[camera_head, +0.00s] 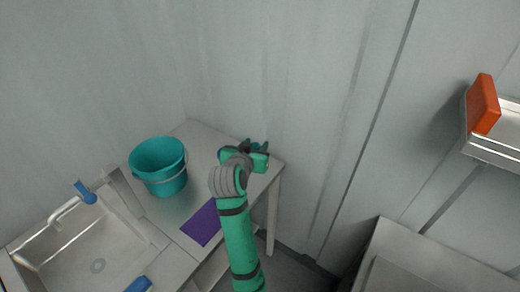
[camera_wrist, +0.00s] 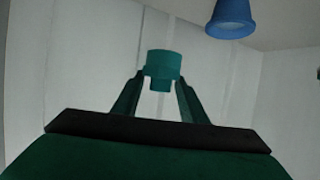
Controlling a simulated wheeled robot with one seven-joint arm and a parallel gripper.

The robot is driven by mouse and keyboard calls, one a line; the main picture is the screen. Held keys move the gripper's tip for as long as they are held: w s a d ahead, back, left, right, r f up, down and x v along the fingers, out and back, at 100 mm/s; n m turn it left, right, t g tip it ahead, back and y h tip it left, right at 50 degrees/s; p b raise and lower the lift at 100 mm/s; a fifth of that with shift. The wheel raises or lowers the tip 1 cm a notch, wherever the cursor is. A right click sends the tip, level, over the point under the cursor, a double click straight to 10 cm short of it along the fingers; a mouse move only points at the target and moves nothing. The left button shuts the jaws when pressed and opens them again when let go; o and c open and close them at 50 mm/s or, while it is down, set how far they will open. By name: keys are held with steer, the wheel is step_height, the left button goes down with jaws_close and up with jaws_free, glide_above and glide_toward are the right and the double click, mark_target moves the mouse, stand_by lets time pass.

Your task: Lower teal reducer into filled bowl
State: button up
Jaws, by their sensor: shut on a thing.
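My gripper (camera_head: 257,153) is over the right end of the table in the head view. In the wrist view my gripper (camera_wrist: 160,82) is shut on the teal reducer (camera_wrist: 163,64), a short stepped cylinder with a wide part and a narrower part between the fingertips. In the head view the reducer is hard to tell from the gripper. A teal bucket (camera_head: 160,169) with a pale handle stands on the table, left of my gripper and apart from it. I cannot make out a filled bowl in either view.
A purple mat (camera_head: 203,222) lies on the table (camera_head: 205,135). A metal sink (camera_head: 85,250) with a blue-tipped tap is at left. A wall shelf (camera_head: 497,148) holds an orange block (camera_head: 482,104). A blue flared object (camera_wrist: 230,20) shows at the wrist view's top.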

steer(key=w+a+f, duration=0.4)
steer(key=w+a, duration=0.4)
steer(key=a, duration=0.3)
steer(key=shift+w, duration=0.1)
stand_by(0.4)
steer(key=shift+w+d, duration=0.25)
steer(key=shift+w, duration=0.6)
steer(key=shift+f, duration=0.15)
steer(key=shift+f, duration=2.1)
steer(key=shift+f, duration=0.75)
